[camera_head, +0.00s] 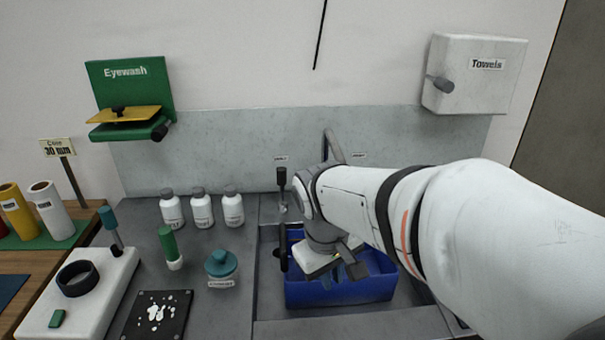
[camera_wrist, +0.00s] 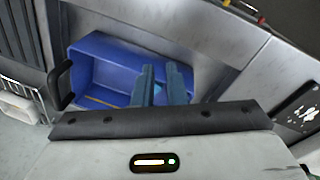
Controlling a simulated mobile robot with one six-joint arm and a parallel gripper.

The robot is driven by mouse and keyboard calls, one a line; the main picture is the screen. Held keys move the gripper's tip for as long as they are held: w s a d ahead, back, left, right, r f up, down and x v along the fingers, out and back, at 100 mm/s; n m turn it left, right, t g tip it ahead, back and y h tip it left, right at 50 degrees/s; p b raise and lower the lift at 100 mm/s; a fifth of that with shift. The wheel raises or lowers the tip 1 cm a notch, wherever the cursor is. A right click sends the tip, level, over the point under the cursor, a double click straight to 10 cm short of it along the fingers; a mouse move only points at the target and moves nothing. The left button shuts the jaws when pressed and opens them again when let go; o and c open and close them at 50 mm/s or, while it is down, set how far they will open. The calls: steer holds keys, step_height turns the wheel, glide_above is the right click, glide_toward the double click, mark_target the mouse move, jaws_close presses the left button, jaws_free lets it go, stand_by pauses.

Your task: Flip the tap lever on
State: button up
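A dark upright lever (camera_head: 282,179) stands at the back left of the sink, below a small wall label. A grey tap spout (camera_head: 333,146) rises behind my arm, and its lower part is hidden. My gripper (camera_head: 355,269) hangs over the blue bin in the sink, to the right of and nearer than the lever, apart from it. In the wrist view my gripper's two blue-grey fingers (camera_wrist: 162,84) stand a little apart with nothing seen between them. The lever is not visible in the wrist view.
The blue bin (camera_head: 340,291) with a black handle (camera_head: 281,249) fills much of the sink; it also shows in the wrist view (camera_wrist: 100,62). A towel box (camera_head: 474,76) hangs right.

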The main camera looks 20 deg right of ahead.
steer(key=w+d+n+g+h, duration=0.1)
steer(key=w+d+n+h, duration=0.1)
steer(key=w, duration=0.3)
steer(key=w+d+n+g+h, duration=0.1)
steer(key=w+d+n+h, duration=0.1)
steer(key=w, duration=0.3)
steer(key=w+d+n+g+h, duration=0.1)
steer(key=w+d+n+h, duration=0.1)
steer(key=w, duration=0.3)
steer(key=shift+w+d+f+n+g+h, duration=0.3)
steer(key=shift+w+d+n+g, duration=0.1)
steer(key=shift+d+n, duration=0.2)
jaws_close()
steer(key=w+d+f+n+h, duration=0.1)
steer(key=w+f+n+h, duration=0.1)
steer(key=w, duration=0.5)
steer(key=w+f+n+g+h+p, duration=0.1)
steer(key=w+f+n+h, duration=0.1)
steer(key=w+h, duration=0.3)
steer(key=shift+w+d+f+n, duration=0.4)
steer(key=shift+w+n, duration=0.4)
steer(key=shift+w, duration=0.15)
steer(key=p+x, duration=0.1)
steer(key=x, duration=0.9)
steer(key=shift+w+a+t, duration=0.1)
steer(key=shift+a+t, duration=0.05)
steer(key=shift+t, duration=0.15)
